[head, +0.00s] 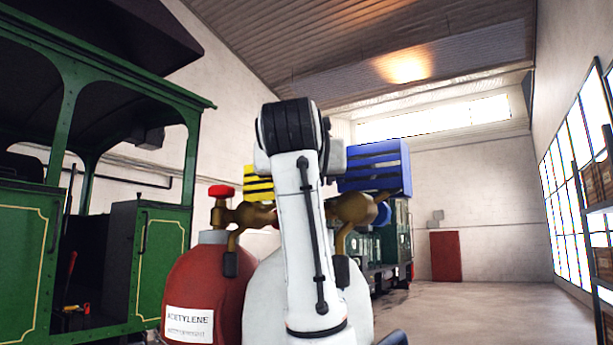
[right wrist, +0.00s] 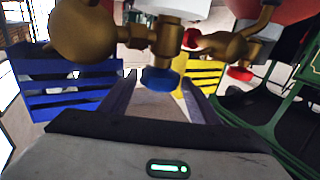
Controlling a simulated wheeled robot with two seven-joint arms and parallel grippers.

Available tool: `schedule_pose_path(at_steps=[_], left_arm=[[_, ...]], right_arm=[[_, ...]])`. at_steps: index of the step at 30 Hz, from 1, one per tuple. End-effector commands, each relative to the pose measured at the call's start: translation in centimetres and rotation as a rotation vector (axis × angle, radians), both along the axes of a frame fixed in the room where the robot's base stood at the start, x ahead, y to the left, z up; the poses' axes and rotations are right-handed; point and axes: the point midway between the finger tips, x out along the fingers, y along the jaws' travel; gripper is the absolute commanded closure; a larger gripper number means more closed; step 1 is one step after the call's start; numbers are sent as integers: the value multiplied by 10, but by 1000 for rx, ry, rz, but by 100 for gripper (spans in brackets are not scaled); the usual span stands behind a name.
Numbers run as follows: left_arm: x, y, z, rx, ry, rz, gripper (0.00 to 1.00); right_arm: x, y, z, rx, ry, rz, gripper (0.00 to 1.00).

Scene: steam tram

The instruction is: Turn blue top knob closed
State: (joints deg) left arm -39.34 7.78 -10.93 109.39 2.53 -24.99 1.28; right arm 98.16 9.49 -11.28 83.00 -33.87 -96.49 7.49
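The blue top knob (right wrist: 160,80) sits on a brass valve (right wrist: 167,42) of the white cylinder (head: 355,300). The right wrist view shows the scene upside down. My right gripper (right wrist: 158,86) is open there, with its two dark fingers apart and the knob appearing between their tips. I cannot tell whether either finger touches it. In the head view my white right arm (head: 305,240) hides this knob and the gripper. Another blue knob (head: 383,215) shows partly at the right end of the brass regulator (head: 352,208). My left gripper is not in view.
A red acetylene cylinder (head: 205,280) with a red top knob (head: 221,191) stands close on the left. A yellow slatted box (head: 258,183) and a blue slatted box (head: 375,167) lie behind the valves. A green tram (head: 60,250) fills the left. Floor is clear at right.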

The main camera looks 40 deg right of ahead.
Motion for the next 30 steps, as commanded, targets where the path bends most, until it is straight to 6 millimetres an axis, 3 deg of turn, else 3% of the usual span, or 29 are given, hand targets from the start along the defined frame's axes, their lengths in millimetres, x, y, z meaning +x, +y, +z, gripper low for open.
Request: schedule_pose_path(at_steps=[1,5,17,30], left_arm=[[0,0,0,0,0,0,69],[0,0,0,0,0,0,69],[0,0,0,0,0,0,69],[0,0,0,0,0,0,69]], right_arm=[[0,0,0,0,0,0,53],[0,0,0,0,0,0,73],[2,3,0,-1,3,-78,73],[9,8,1,-3,3,-400,73]])
